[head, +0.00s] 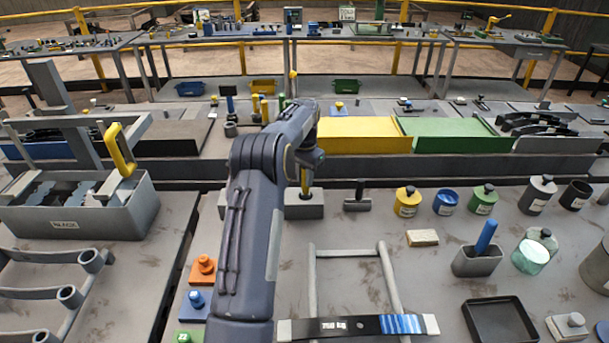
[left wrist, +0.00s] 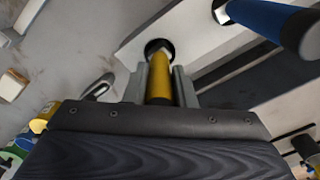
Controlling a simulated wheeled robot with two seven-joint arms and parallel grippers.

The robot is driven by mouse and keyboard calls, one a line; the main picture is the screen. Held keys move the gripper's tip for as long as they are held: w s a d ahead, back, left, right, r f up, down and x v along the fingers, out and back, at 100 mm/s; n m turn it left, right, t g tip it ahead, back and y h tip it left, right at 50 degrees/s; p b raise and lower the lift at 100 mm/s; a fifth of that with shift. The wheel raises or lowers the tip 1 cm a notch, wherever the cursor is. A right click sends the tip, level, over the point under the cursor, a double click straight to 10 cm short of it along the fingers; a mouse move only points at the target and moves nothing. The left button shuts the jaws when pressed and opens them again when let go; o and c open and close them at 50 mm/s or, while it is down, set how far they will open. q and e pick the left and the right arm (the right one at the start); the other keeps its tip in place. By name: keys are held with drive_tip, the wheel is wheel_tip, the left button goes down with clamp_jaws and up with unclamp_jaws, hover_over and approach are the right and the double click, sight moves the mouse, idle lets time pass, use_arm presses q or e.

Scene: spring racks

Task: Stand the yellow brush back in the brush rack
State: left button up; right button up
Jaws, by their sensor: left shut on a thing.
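The yellow brush (left wrist: 160,88) is between the two fingers of my left gripper (left wrist: 160,84), which is shut on its handle. Its far end reaches a dark round hole in the pale grey brush rack (left wrist: 128,47); I cannot tell how deep it sits. In the head view the brush (head: 306,186) looks upright under my left gripper (head: 306,170), at the right end of the rack (head: 290,211). My arm hides the rack's middle. A blue-handled brush (left wrist: 262,18) stands in another hole. My right gripper is not in view.
A dark-handled tool (head: 357,200) lies just right of the rack. Yellow (head: 407,203), blue (head: 446,203) and green (head: 482,199) pots stand further right. A grey holder with a blue handle (head: 486,237) is nearer. The bench directly before the rack is mostly clear.

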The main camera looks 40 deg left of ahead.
use_arm(q)
drive_tip(key=shift+f, duration=0.3)
drive_tip(key=o, duration=1.1)
drive_tip(key=shift+f, duration=0.15)
drive_tip(key=shift+c, duration=0.2)
drive_tip(key=shift+o, duration=0.4)
drive_tip(key=shift+b, duration=0.3)
drive_tip(key=o, duration=0.4)
drive_tip(key=shift+f, duration=0.1)
wheel_tip(320, 180, up, 5)
drive_tip(key=p, duration=0.5)
drive_tip(key=shift+r, duration=0.2)
drive_tip(key=shift+r+p, duration=0.4)
drive_tip(key=shift+r, duration=0.7)
